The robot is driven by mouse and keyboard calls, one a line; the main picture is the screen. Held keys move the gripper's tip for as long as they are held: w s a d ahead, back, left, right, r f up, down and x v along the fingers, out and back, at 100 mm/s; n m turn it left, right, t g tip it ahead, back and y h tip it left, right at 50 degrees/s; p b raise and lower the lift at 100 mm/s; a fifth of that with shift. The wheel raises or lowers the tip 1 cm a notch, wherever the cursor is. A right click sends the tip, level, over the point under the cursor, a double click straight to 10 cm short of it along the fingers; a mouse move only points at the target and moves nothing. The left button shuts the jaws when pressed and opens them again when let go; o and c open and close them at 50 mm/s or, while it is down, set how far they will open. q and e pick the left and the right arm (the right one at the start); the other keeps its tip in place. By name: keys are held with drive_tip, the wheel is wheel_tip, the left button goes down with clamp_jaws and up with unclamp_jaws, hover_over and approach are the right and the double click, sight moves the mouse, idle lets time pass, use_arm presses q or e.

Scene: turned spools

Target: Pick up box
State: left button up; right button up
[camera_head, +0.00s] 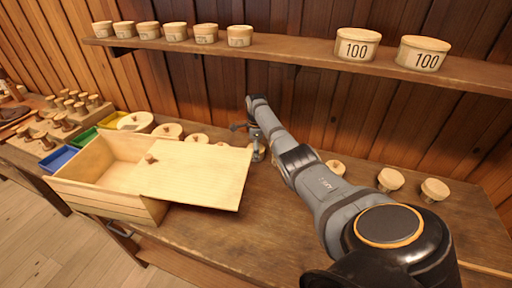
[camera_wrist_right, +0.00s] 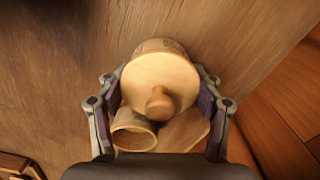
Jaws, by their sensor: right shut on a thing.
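My right gripper (camera_head: 257,152) reaches down over the bench in the head view, beside the right end of the large box's lid. In the right wrist view its two fingers (camera_wrist_right: 160,118) are shut on a round pale wooden box (camera_wrist_right: 150,72) with a knobbed lid. A small hollow wooden cup (camera_wrist_right: 133,132) shows beside it, between the fingers. In the head view the held piece is not clearly seen. A large rectangular wooden box (camera_head: 110,195) stands at the bench's front left, its flat lid (camera_head: 195,172) shifted right and overhanging. My left gripper is not in view.
A wall shelf (camera_head: 300,55) holds several round boxes, two marked 100 (camera_head: 357,44). Knobbed round pieces (camera_head: 390,179) stand along the back of the bench. Blue, green and yellow trays (camera_head: 58,158) are at left. The front right of the bench is partly behind my arm.

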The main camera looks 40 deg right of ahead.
wheel_tip(320, 180, up, 10)
drive_tip(key=shift+b, duration=0.35)
